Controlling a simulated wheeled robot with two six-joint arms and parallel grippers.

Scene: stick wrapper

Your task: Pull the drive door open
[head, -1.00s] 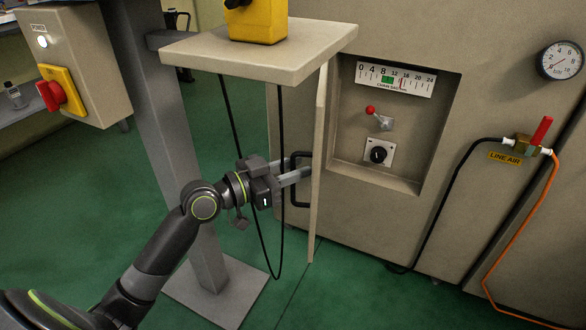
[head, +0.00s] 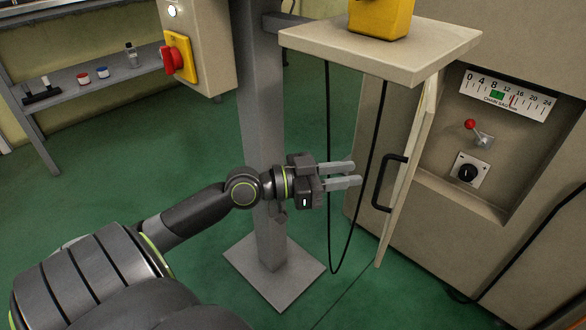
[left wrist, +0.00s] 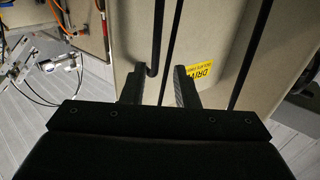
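The drive door (head: 408,182) is a thin beige panel that stands out from the machine body, seen nearly edge-on in the head view. Its black bar handle (head: 379,184) is on its left face. In the left wrist view a yellow label starting "DRIV" (left wrist: 203,74) shows on the beige face, with the black handle (left wrist: 151,45) ahead. My left gripper (head: 356,174) is left of the handle, its two grey fingers apart with nothing held. The fingers (left wrist: 158,80) also show apart in the left wrist view. My right gripper is in neither view.
A grey post (head: 262,130) carries a beige shelf (head: 375,52) above my gripper. A black cable (head: 330,170) hangs in a loop beside the fingers. A box with a red-and-yellow switch (head: 178,58) is on the left. Green floor is free at lower left.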

